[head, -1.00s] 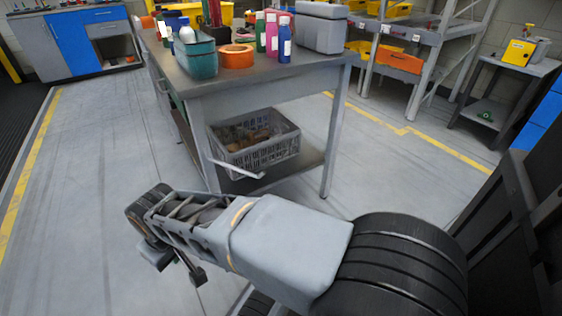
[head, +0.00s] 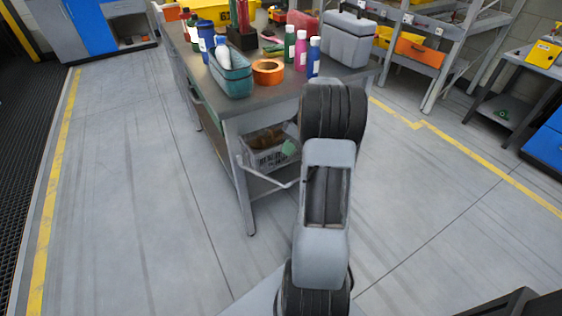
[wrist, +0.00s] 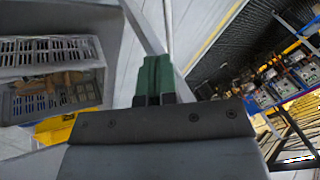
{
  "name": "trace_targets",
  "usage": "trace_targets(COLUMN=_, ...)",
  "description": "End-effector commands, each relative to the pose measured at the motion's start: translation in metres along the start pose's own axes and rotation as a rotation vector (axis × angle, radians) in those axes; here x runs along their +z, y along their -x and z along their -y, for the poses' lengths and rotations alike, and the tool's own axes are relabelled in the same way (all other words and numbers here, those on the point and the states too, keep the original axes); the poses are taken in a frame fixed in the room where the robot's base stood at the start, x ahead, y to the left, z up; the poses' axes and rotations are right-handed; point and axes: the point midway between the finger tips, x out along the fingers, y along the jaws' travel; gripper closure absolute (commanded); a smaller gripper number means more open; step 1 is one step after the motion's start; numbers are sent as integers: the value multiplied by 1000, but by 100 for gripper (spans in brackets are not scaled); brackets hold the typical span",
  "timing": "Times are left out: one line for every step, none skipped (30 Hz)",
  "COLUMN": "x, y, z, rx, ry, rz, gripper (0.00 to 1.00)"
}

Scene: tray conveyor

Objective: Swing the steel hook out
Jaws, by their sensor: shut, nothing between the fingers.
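The steel hook (head: 265,178) is a thin, bent, pale rod low at the bench's near end, in front of the grey crate in the head view. Its right end runs up to my arm, which hides what lies behind it. My gripper (wrist: 153,78) shows in the wrist view with its green fingers shut together and nothing between them. In the head view most of the gripper is hidden behind my arm. I cannot tell whether the fingers touch the hook.
The workbench (head: 270,97) carries a teal bin (head: 232,78), orange tape (head: 268,71), several bottles and a grey case (head: 346,40). A grey crate (head: 268,157) sits on its lower shelf, close to my arm. The floor left of the bench is clear.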

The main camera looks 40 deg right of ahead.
Motion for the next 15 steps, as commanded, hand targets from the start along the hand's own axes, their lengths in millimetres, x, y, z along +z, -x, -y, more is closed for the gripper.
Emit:
trace_targets(x=6, y=11, z=-11, rx=-17, ry=13, rz=-24, gripper=100)
trace_targets(x=9, y=13, z=-17, rx=-26, ry=27, rz=-38, gripper=100)
trace_targets(x=13, y=16, z=-24, rx=-33, ry=43, rz=-53, gripper=100)
trace_targets(x=15, y=17, z=-28, rx=-38, ry=53, rz=-63, gripper=100)
trace_targets(x=18, y=18, z=-32, rx=-42, ry=62, rz=-73, gripper=100)
trace_targets(x=20, y=18, z=-35, rx=-47, ry=73, rz=-83, gripper=100)
trace_targets(x=21, y=17, z=-38, rx=-49, ry=79, rz=-88, gripper=100)
trace_targets(x=22, y=15, z=-39, rx=-51, ry=84, rz=-92, gripper=100)
trace_targets(x=23, y=12, z=-41, rx=-52, ry=89, rz=-95, gripper=100)
trace_targets(x=23, y=9, z=-41, rx=-53, ry=91, rz=-97, gripper=100)
trace_targets(x=23, y=5, z=-42, rx=-53, ry=92, rz=-98, gripper=100)
trace_targets(x=23, y=-2, z=-41, rx=-55, ry=93, rz=-99, gripper=100)
trace_targets(x=22, y=-7, z=-41, rx=-56, ry=93, rz=-98, gripper=100)
trace_targets(x=22, y=-12, z=-41, rx=-55, ry=93, rz=-98, gripper=100)
trace_targets(x=21, y=-20, z=-40, rx=-55, ry=93, rz=-98, gripper=100)
